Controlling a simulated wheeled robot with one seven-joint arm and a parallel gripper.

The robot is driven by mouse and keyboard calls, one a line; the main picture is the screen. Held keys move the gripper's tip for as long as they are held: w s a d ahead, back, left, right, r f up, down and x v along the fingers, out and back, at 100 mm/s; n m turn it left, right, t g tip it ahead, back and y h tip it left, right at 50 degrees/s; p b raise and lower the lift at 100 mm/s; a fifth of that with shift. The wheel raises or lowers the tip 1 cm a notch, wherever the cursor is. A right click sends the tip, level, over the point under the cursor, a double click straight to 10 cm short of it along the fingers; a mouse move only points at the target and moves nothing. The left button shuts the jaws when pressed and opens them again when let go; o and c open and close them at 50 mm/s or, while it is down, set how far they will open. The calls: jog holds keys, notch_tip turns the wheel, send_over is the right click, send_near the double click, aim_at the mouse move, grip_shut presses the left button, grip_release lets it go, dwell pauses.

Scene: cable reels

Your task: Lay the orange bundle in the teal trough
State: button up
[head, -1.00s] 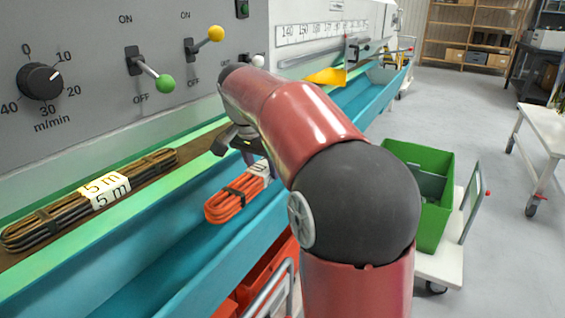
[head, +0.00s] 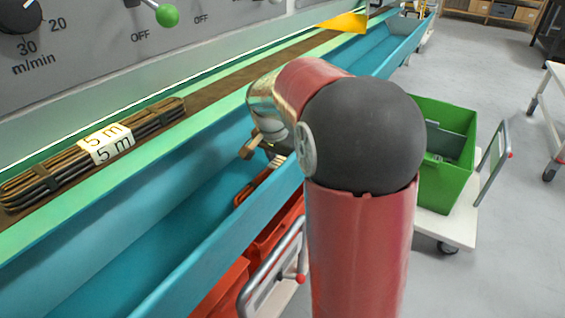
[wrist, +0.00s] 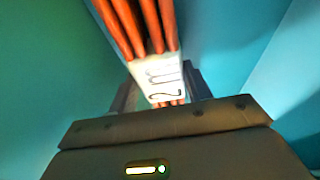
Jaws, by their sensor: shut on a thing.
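The orange bundle (head: 258,186) is low within the teal trough (head: 130,245), close to its front wall. I cannot tell whether it touches the trough floor. My gripper (head: 276,156) is shut on the bundle, and my arm hides part of both in the head view. In the wrist view, my gripper (wrist: 160,95) has one finger on each side of the bundle's white label. The orange strands (wrist: 138,25) run away from the jaws, with teal surfaces around them.
A dark cable bundle (head: 95,150) labelled 5 m lies on the brown strip behind the trough. Red bins (head: 225,288) stand below its front wall. A green crate (head: 448,185) on a white cart is at right. The trough's left stretch is empty.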

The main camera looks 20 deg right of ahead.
jog(key=shift+f, duration=0.25)
jog(key=shift+f, duration=0.1)
jog(key=shift+f, duration=0.15)
jog(key=o, duration=1.3)
jog(key=p+v, duration=0.1)
jog(key=v, duration=1.1)
jog(key=shift+r, duration=0.2)
